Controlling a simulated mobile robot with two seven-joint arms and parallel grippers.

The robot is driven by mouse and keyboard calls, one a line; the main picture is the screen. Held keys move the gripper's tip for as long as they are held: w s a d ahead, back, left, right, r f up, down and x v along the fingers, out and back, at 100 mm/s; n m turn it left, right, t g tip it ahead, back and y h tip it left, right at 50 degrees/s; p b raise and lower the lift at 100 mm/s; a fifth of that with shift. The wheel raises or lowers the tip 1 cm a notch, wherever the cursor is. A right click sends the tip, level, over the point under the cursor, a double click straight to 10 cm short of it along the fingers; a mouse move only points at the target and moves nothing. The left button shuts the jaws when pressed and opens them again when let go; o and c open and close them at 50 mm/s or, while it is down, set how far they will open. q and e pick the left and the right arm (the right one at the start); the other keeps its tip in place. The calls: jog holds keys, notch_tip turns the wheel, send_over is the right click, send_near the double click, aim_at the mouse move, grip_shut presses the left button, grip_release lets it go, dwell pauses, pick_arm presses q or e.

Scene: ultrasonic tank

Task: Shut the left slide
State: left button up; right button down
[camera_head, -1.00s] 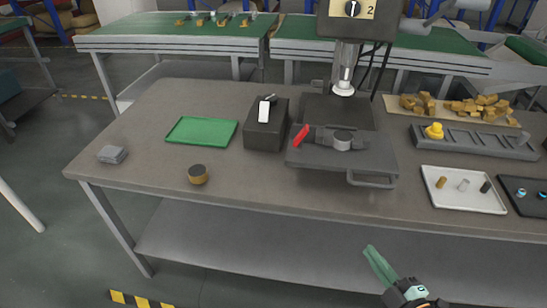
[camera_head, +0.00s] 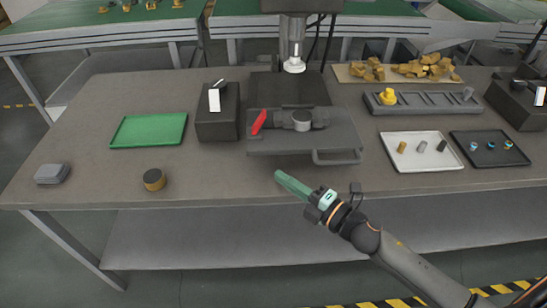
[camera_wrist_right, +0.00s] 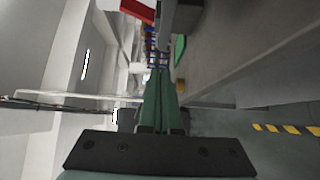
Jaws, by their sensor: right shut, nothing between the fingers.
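The slide (camera_head: 272,145) is a dark grey plate under the press at the middle of the table. It sticks out toward me, with a bar handle (camera_head: 337,160) at its front right. A red lever (camera_head: 259,122) and a round metal part (camera_head: 301,120) sit on it. My right gripper (camera_head: 279,174) has green fingers, shut and empty, in front of the slide and left of the handle, apart from both. In the right wrist view the closed fingers (camera_wrist_right: 159,82) point ahead, with the red lever (camera_wrist_right: 138,10) at the top. My left gripper is not in view.
A dark box with a white switch (camera_head: 214,100) stands left of the slide. A white tray (camera_head: 422,164) lies right. The table front near my gripper is clear.

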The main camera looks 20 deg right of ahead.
aim_at(262, 152)
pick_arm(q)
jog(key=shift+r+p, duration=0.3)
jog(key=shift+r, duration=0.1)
pick_arm(e)
jog(key=shift+w+a, duration=0.15)
jog(key=shift+w, duration=1.55)
jog(key=shift+w+a, duration=0.1)
jog(key=shift+w, duration=1.55)
